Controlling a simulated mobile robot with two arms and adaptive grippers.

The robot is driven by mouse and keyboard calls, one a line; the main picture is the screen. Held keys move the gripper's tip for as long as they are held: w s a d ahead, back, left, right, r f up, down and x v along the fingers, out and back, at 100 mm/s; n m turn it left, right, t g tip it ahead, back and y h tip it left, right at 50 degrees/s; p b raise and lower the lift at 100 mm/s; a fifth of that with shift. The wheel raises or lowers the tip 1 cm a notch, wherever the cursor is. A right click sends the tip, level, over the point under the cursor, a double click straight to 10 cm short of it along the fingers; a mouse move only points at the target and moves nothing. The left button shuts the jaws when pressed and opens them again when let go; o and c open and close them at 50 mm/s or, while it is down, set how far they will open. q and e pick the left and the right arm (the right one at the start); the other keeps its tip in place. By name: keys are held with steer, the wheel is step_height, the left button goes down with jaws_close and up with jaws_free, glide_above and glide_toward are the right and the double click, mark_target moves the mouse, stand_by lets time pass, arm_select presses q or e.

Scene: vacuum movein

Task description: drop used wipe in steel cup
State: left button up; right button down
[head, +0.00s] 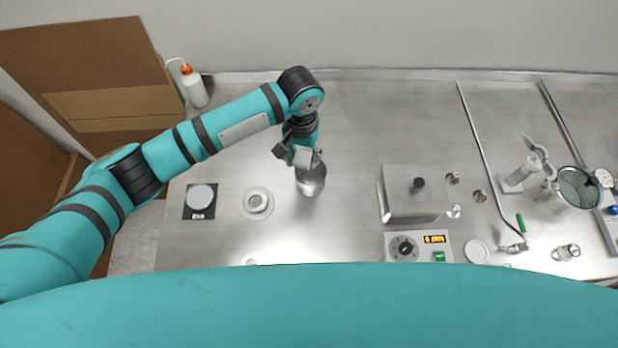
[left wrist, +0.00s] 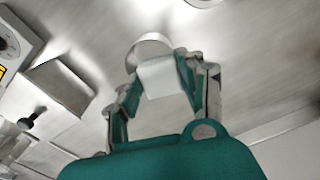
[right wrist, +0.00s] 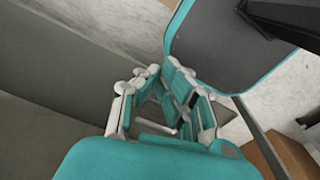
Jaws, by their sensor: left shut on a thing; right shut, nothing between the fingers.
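The steel cup (head: 311,184) stands upright on the metal bench, a little left of the middle in the head view. My left gripper (head: 303,152) is shut on the used wipe, a pale piece (left wrist: 162,80) held between its fingers. In the head view the wipe (head: 304,158) overlaps the back rim of the cup; I cannot tell its height over the opening. In the left wrist view the cup's rim (left wrist: 150,45) shows just behind the wipe. My right gripper (right wrist: 165,85) is shut and empty, away from the bench work.
Left of the cup are a round white dish (head: 258,203) and a small scale (head: 200,199). An orange-capped bottle (head: 194,88) stands at the back left. A steel box (head: 413,200) and a control unit (head: 418,246) stand to the right. The bench behind the cup is clear.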

arm_select(q)
steer(key=shift+s, duration=0.1)
steer(key=o, duration=1.1)
steer(key=shift+r, duration=0.1)
step_height(320, 180, up, 12)
steer(key=shift+f, duration=0.1)
arm_select(e)
steer(key=shift+a, duration=0.3)
steer(key=shift+s, duration=0.1)
